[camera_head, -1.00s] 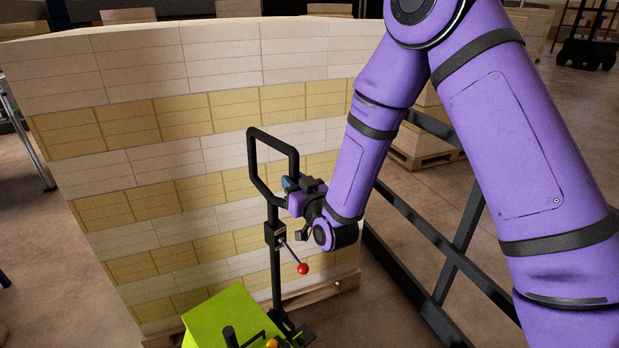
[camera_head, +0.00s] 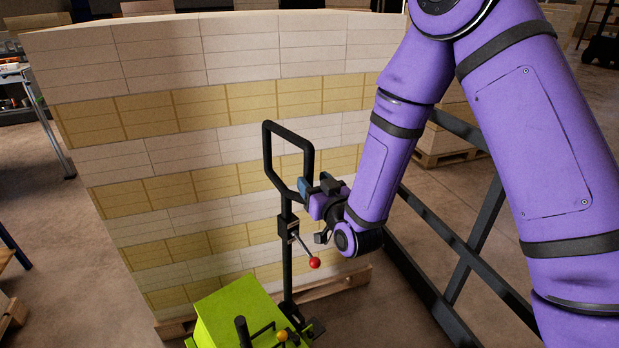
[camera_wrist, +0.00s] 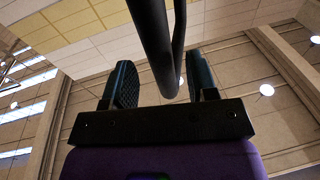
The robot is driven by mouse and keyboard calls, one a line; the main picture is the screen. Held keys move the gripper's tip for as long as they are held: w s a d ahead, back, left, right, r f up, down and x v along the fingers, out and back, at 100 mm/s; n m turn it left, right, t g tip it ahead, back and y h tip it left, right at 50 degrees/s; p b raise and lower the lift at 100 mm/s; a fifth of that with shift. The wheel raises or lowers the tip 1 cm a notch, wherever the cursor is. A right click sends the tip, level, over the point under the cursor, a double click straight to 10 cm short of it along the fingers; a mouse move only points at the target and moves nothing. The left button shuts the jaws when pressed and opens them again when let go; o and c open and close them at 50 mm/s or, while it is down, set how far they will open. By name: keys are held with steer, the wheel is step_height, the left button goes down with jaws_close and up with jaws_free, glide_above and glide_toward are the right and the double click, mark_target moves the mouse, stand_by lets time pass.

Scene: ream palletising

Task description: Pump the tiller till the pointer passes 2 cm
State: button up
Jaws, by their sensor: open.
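The tiller (camera_head: 287,262) is a black upright post with a closed loop handle (camera_head: 268,150) on top and a small lever with a red knob (camera_head: 315,263). It rises from a lime-green truck body (camera_head: 235,318) at the bottom of the head view. My gripper (camera_head: 308,187) is at the lower right of the loop. In the wrist view the fingers of my gripper (camera_wrist: 160,85) stand apart, with the black bar of the tiller (camera_wrist: 154,40) running between and beyond them. I cannot tell whether either finger touches it. No pointer or scale can be made out.
A tall stack of white and yellow reams (camera_head: 200,130) on a wooden pallet (camera_head: 330,287) stands close behind the tiller. A dark railing (camera_head: 440,235) runs along the right. Bare floor (camera_head: 60,260) shows at the left.

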steer(key=v, duration=0.4)
steer(key=shift+s, duration=0.25)
steer(key=shift+d, duration=0.1)
